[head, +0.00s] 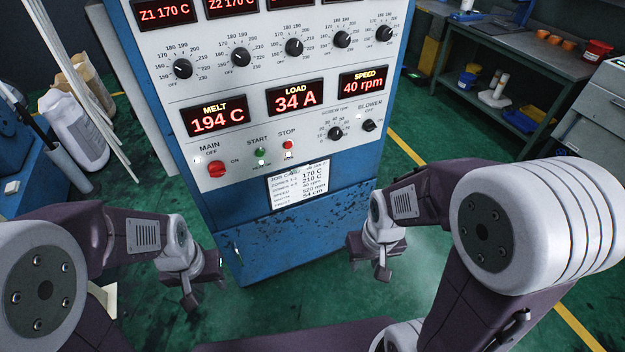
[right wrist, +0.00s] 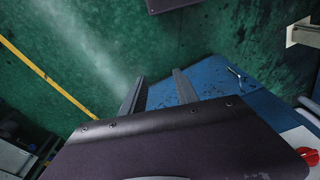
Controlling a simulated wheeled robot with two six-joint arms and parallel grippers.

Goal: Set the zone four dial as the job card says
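The blue cabinet's white panel (head: 222,90) carries a row of black zone dials in the head view. The fourth from the left, the zone four dial (head: 342,39), is upper right; its exact setting is too small to read. The display above it is cut off by the frame's top. The job card (head: 299,187), low on the panel, seems to list 170 C for zones 1-3 and 210 C for zones 4-5. My left gripper (head: 205,291) is low left of the cabinet, open and empty. My right gripper (head: 368,265) is open and empty, low in front; its parted fingers show in the right wrist view (right wrist: 158,92).
Displays read melt 194 C (head: 216,117), load 34 A (head: 295,97) and speed 40 rpm (head: 364,82). The red main switch (head: 217,167), start and stop buttons, speed dial (head: 335,133) and blower knob (head: 369,125) sit below. A workbench (head: 505,45) stands at right; white poles (head: 85,90) lean left.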

